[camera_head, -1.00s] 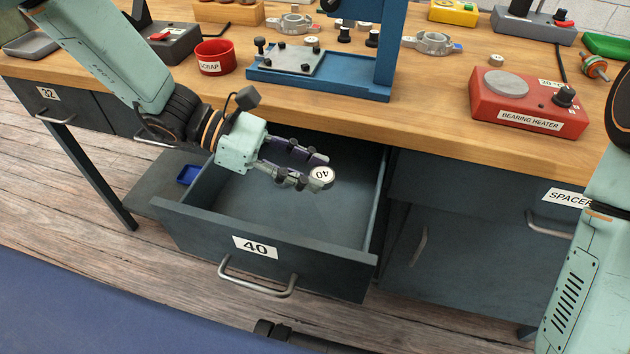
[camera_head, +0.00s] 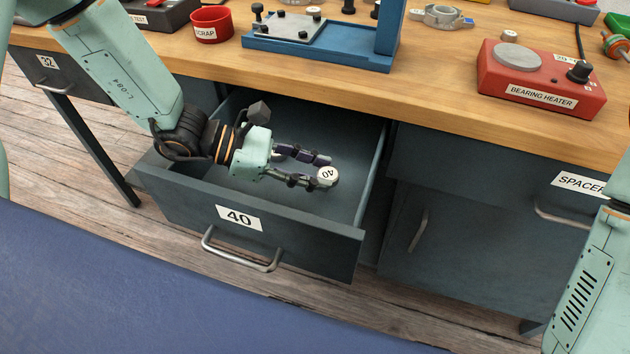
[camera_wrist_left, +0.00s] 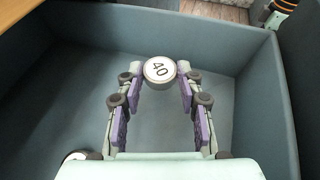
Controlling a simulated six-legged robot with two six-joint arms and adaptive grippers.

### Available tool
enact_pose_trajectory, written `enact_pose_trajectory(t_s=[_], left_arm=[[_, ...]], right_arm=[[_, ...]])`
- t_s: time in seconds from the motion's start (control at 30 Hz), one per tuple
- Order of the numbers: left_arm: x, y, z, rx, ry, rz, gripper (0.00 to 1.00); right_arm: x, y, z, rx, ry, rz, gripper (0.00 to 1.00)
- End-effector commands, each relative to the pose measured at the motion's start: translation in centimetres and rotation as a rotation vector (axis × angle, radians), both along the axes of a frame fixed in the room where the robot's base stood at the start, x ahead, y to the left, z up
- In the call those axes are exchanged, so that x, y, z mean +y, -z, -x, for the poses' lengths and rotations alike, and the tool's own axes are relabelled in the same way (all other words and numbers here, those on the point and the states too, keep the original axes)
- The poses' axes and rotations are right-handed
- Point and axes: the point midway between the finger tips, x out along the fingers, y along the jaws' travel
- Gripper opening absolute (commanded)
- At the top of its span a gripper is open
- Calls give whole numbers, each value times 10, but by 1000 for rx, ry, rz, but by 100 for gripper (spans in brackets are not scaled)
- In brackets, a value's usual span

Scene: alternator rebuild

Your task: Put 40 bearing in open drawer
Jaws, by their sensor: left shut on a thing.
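The 40 bearing (camera_head: 327,175) is a small round piece with a white top marked 40. My left gripper (camera_head: 316,170) is shut on it and holds it at the fingertips, over the open drawer's inside. The bearing also shows in the left wrist view (camera_wrist_left: 159,70), between the two fingertips, with the drawer floor behind it. The open drawer (camera_head: 310,240) is dark grey with a 40 label and a metal handle on its front. I cannot tell the exact gap between bearing and floor. My right gripper is out of view.
A round white-topped piece (camera_wrist_left: 75,157) lies partly hidden at lower left in the left wrist view. The drawer floor is otherwise mostly clear. The wooden bench top (camera_head: 430,85) overhangs the drawer's back. A red bearing heater (camera_head: 540,85) and red scrap cup (camera_head: 211,24) stand on it.

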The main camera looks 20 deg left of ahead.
Motion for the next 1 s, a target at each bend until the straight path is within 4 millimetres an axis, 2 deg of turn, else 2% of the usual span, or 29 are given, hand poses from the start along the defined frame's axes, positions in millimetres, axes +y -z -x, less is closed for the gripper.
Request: enact_pose_trajectory(t_s=[0.1, 0.2, 0.47, 1.0], left_arm=[[-1, 20, 1, 3, 2, -1, 4], [-2, 31, 0, 2, 1, 0, 4], [-4, 30, -1, -1, 1, 1, 4], [-3, 42, -1, 0, 1, 0, 4]], right_arm=[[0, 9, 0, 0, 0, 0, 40], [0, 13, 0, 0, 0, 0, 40], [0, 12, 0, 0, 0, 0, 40], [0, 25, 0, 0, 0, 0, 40]])
